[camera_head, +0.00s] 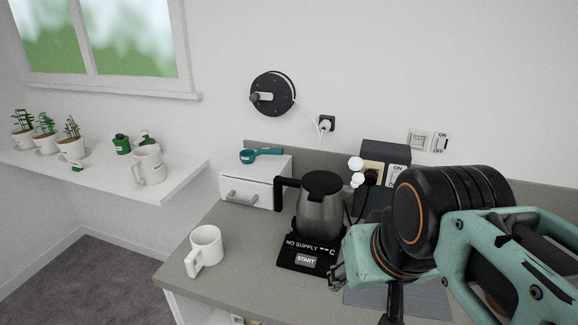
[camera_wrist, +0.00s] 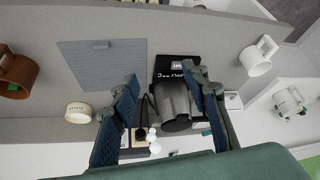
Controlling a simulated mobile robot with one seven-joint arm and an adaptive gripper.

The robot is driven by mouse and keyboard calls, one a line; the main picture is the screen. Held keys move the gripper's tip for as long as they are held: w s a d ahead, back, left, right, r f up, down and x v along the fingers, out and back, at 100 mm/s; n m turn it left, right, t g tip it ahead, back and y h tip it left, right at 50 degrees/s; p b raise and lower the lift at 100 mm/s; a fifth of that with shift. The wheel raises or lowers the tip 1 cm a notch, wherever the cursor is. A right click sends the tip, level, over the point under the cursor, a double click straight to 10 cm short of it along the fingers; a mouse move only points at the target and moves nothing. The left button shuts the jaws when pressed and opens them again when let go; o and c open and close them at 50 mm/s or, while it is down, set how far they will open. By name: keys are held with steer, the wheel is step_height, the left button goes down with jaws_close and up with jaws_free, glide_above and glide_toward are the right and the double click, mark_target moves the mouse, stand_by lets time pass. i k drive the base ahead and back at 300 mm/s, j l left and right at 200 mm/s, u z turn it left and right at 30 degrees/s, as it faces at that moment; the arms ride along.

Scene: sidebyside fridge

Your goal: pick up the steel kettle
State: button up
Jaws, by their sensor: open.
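The steel kettle (camera_head: 320,213) has a black lid and black handle and stands upright on a black base (camera_head: 307,256) reading "NO SUPPLY" and "START". The handle points left in the head view. My gripper (camera_head: 340,272) is to the right of the kettle and nearer the camera, partly hidden behind my own arm. In the wrist view my gripper (camera_wrist: 160,80) is open, and the kettle (camera_wrist: 174,102) shows between the two fingers, nearer the right one. Nothing is held. I cannot tell the exact gap between the fingers and the kettle.
A white mug (camera_head: 205,249) stands left of the kettle. A white drawer box (camera_head: 258,184) with a teal scoop (camera_head: 262,154) stands behind. Sockets with plugs (camera_head: 372,175) are behind right. A grey mat (camera_wrist: 100,62), brown mug (camera_wrist: 17,72) and small bowl (camera_wrist: 78,112) lie beyond.

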mark_target(323, 222)
steer(key=i+j, duration=0.1)
steer(key=j, duration=0.25)
steer(key=i+j+z, duration=0.1)
steer(key=j, duration=0.3)
steer(key=i+j, duration=0.15)
steer(key=j, duration=0.2)
steer(key=i+j, duration=0.1)
steer(key=j, duration=0.3)
steer(key=i+j+z, duration=0.1)
steer(key=j, duration=0.3)
steer(key=k+j+z, duration=0.3)
steer(key=i+j+u, duration=0.25)
steer(key=i, duration=0.2)
